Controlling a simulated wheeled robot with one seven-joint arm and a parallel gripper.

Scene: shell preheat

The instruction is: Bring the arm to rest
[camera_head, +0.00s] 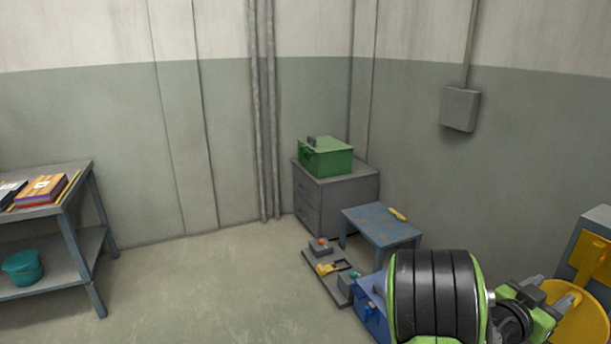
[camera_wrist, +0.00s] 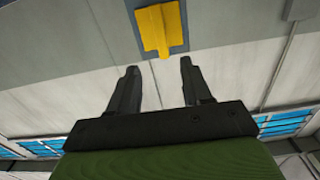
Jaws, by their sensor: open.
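My gripper (camera_wrist: 158,75) shows in the wrist view with its two dark fingers spread apart and nothing between them. Beyond the fingertips is a yellow part (camera_wrist: 158,28) on a grey-blue panel. I cannot tell from this view how far it is from the fingers.
A yellow disc (camera_head: 565,312) and a grey cabinet (camera_head: 588,240) stand close to my arm at right. A blue table (camera_head: 382,224), a grey drawer unit (camera_head: 337,197) with a green box (camera_head: 326,158), and a left workbench (camera_head: 75,240) stand farther off.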

